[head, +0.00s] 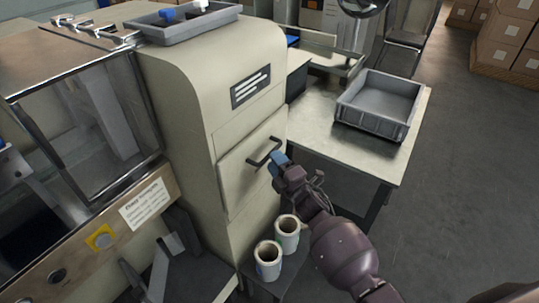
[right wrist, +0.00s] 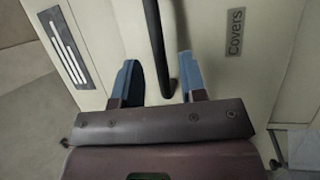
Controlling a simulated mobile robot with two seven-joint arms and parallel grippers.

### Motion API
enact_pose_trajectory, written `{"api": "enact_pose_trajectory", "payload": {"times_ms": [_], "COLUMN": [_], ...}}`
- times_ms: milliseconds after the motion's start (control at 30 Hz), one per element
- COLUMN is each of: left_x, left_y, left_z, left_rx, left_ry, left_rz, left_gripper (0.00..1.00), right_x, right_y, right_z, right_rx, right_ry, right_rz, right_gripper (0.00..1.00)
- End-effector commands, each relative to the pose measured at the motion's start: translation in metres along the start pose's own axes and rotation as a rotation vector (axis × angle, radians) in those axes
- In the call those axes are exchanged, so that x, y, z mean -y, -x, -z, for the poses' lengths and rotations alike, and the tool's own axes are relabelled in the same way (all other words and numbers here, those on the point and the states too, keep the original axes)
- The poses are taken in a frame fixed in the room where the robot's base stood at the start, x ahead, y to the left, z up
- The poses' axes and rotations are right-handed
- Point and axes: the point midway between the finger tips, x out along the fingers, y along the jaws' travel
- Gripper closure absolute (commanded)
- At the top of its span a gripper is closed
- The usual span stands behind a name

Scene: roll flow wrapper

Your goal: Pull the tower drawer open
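The tower drawer (head: 236,177) is a cream front panel in the tall cream tower (head: 190,90), and it looks closed. Its dark bar handle (head: 263,152) shows in the head view. My right gripper (head: 277,162) is right at the handle. In the right wrist view the two blue fingers (right wrist: 160,82) stand apart, with the dark handle (right wrist: 155,40) running between them. I see a gap between the fingers and the bar, so the gripper is not closed on it. A "Covers" label (right wrist: 234,34) is on the panel beside the handle. My left gripper is not in view.
A grey bin (head: 378,115) sits on the table (head: 345,143) to the right. A grey tray (head: 180,28) lies on top of the tower.

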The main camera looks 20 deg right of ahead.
Motion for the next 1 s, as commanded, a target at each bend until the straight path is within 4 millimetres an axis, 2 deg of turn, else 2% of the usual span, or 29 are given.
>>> {"api": "enact_pose_trajectory", "payload": {"times_ms": [100,300,667,900,1000], "left_x": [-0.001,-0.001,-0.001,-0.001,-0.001], "left_y": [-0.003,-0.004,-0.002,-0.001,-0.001], "left_z": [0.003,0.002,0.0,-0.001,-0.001], "left_rx": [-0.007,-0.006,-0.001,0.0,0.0], "left_ry": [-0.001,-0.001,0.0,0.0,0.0], "left_rz": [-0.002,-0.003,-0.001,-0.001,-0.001], "left_gripper": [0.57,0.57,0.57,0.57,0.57], "right_x": [0.001,0.001,0.0,0.0,0.0], "right_y": [-0.016,-0.031,-0.034,-0.034,-0.034], "right_z": [0.0,0.0,0.0,0.0,0.0], "right_rx": [0.0,0.0,0.0,0.0,0.0], "right_ry": [-0.001,-0.001,-0.001,-0.001,-0.001], "right_rz": [0.001,0.001,0.0,0.0,0.0], "right_gripper": [0.61,0.61,0.61,0.98,1.0]}}
